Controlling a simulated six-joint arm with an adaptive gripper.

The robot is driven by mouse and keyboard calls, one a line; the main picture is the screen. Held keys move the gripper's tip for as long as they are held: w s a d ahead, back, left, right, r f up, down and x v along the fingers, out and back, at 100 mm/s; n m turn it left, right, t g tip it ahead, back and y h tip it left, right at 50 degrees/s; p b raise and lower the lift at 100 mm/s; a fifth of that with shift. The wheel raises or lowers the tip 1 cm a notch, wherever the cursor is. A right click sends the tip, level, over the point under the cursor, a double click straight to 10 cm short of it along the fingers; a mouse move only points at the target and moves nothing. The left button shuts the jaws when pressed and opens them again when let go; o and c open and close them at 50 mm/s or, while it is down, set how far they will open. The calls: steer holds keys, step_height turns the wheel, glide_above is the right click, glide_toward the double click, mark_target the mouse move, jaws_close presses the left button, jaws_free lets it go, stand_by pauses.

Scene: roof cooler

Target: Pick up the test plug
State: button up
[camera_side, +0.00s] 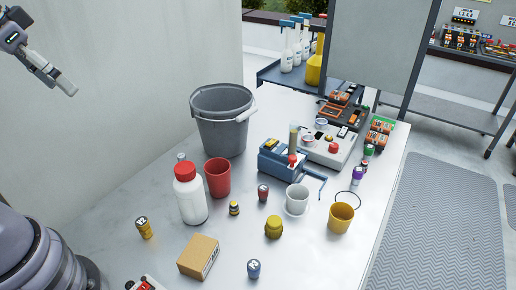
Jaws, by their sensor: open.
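My gripper (68,86) is at the upper left, high above the table and away from everything on it. It is open and holds nothing. I cannot tell for sure which thing is the test plug. Several small plug-like pieces stand apart on the table: a yellow one with a dark marked top (144,229), a black and yellow one (234,208), a red-topped one (263,193), a blue one (254,269) and a purple one (357,175).
A grey bucket (222,122), a white bottle with red cap (190,197), a red cup (217,177), a white cup (297,198), a yellow mug (341,218), a yellow knob (274,227) and a cardboard box (199,257) crowd the table (310,262). Its front right is clear.

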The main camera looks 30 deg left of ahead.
steer(key=w+d+f+g, duration=0.2)
steer(key=w+d+f, duration=0.3)
steer(key=w+d, duration=0.4)
steer(key=g, duration=0.3)
glide_above(254, 265)
step_height(254, 265, down, 21)
steer(key=shift+n, duration=0.4)
steer(key=f, duration=0.8)
steer(key=shift+s+a+f, duration=0.1)
steer(key=shift+s+f, duration=0.15)
steer(key=shift+s, duration=0.05)
steer(key=shift+w+f, duration=0.15)
steer(key=shift+f, duration=1.35)
steer(key=shift+w+f, duration=0.15)
steer(key=shift+f, duration=1.3)
jaws_close()
